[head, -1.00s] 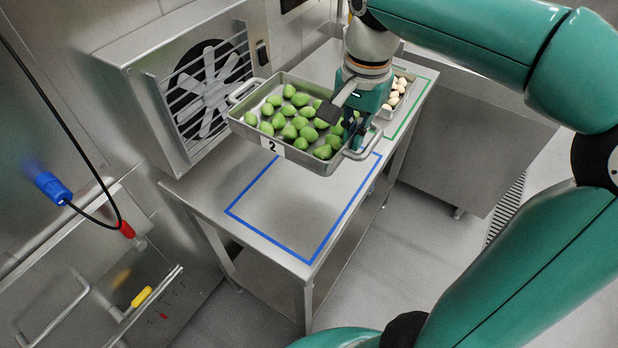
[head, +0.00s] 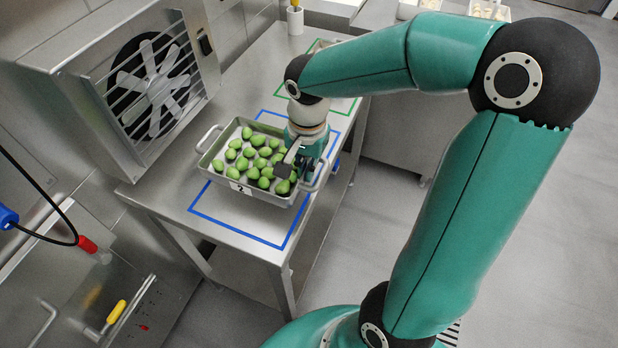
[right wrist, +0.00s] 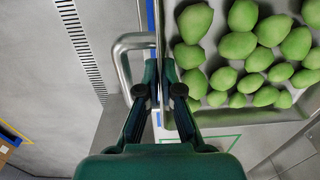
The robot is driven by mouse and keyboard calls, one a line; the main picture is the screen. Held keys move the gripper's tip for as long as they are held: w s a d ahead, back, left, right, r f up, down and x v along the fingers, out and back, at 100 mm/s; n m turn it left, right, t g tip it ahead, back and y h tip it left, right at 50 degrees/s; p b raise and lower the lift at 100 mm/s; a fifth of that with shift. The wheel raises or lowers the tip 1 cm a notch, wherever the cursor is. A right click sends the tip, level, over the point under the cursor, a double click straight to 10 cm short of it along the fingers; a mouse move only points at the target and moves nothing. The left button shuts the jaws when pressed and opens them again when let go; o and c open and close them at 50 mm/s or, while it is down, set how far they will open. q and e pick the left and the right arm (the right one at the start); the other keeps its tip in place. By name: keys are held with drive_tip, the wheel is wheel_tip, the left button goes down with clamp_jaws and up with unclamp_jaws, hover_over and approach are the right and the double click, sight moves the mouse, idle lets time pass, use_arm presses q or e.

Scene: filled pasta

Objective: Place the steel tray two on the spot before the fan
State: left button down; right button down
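Steel tray two (head: 237,191), labelled 2 and full of green pieces, is over the blue-outlined spot (head: 237,233) on the steel table before the fan (head: 152,85). It covers part of the outline's fan side; I cannot tell whether it touches the tabletop. My right gripper (head: 303,168) is at the tray's right end by the handle. In the right wrist view its fingers (right wrist: 160,95) close about the tray's edge beside the handle (right wrist: 122,62). My left gripper is not in view.
A green outline (head: 345,104) lies farther back on the table, partly behind my arm. A container with a yellow-handled tool (head: 295,18) stands at the back. A wall unit with a yellow handle (head: 117,311) is at lower left. The table's front strip is clear.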

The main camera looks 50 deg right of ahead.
drive_tip(key=shift+f, duration=2.2)
drive_tip(key=shift+f, duration=0.1)
drive_tip(key=c, duration=1.3)
unclamp_jaws()
wheel_tip(320, 180, up, 12)
drive_tip(key=shift+s+r, duration=0.15)
